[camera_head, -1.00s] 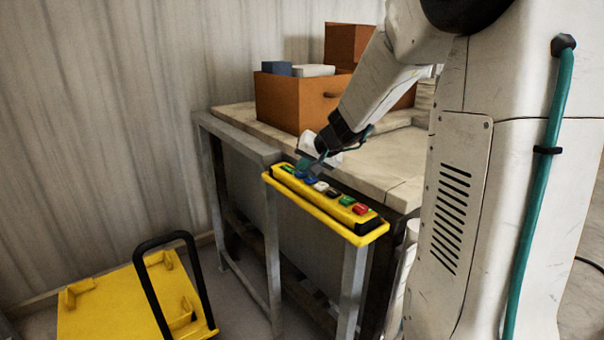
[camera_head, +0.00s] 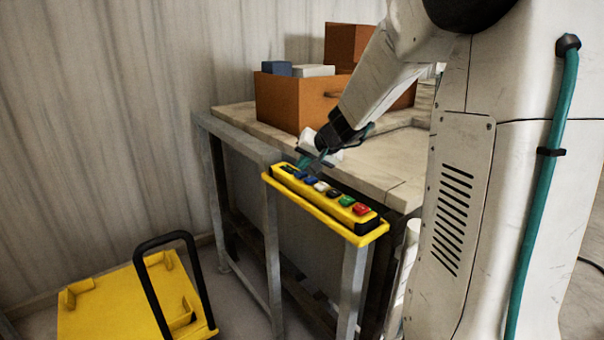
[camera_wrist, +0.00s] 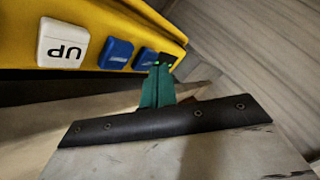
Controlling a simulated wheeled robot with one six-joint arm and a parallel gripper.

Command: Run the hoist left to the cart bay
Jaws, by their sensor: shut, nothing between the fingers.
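A yellow pendant box (camera_head: 285,181) with a row of buttons sits in a yellow rail on a grey stand. Two blue buttons (camera_head: 299,175) lie toward its left end, beside a white button (camera_head: 321,186). In the wrist view the white button (camera_wrist: 63,44) reads UP, upside down, and the blue buttons (camera_wrist: 116,54) show marks too small to read. My gripper (camera_head: 314,165) is shut and empty, just above the blue buttons. Its teal fingertips (camera_wrist: 159,68) appear near the farther blue button (camera_wrist: 145,58); contact cannot be told. The hoist is not in view.
A yellow cart (camera_head: 105,305) with a black handle stands on the floor at lower left. A pale bench (camera_head: 245,115) behind the pendant holds an orange box (camera_head: 285,100) of blocks. Green (camera_head: 347,200) and red (camera_head: 361,209) buttons sit at the pendant's right end.

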